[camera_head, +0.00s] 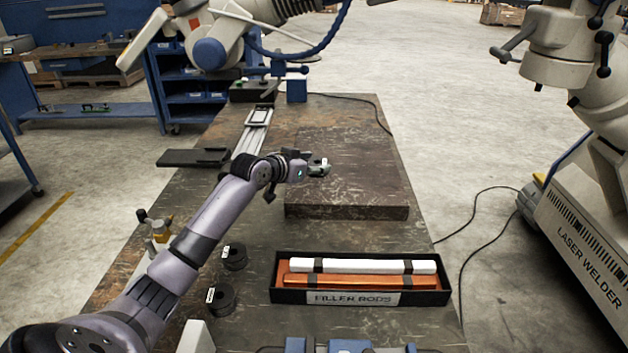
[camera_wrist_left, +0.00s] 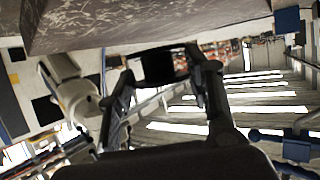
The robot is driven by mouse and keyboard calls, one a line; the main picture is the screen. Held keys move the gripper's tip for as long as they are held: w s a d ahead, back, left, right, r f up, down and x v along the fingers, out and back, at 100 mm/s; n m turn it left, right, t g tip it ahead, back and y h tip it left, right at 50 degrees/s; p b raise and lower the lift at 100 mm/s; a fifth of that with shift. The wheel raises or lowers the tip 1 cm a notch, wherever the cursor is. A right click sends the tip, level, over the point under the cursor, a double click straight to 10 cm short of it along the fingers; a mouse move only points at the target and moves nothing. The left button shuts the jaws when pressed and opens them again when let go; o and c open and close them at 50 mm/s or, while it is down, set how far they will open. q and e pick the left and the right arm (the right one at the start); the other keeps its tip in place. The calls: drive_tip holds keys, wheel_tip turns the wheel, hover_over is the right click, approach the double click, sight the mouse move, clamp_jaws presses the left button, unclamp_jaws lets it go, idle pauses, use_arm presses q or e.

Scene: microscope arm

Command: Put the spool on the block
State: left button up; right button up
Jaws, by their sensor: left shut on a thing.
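The block (camera_head: 350,195) is a wide, dark, scuffed slab lying on the table, right of centre in the head view. Its underside-up image (camera_wrist_left: 150,22) fills the top of the left wrist view. My left gripper (camera_head: 312,168) reaches over the block's left part. It is shut on a small black spool (camera_wrist_left: 163,66), seen between the fingertips in the left wrist view. In the head view the spool is small and partly hidden by the fingers. It looks apart from the block, though the exact height is hard to tell. My right gripper is not in view.
Two more black spools (camera_head: 234,257) stand on the table (camera_head: 255,235) beside my left forearm. A black tray of filler rods (camera_head: 360,298) lies in front of the block. A metal rail (camera_head: 250,135) lies left behind it. The block's top is otherwise clear.

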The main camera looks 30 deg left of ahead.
sight(314, 190)
use_arm(q)
drive_tip(key=shift+f, duration=2.3)
drive_tip(key=shift+f, duration=0.1)
drive_tip(key=o, duration=0.9)
drive_tip(key=shift+f, duration=0.1)
drive_tip(key=o, duration=0.3)
drive_tip(key=shift+o, duration=0.2)
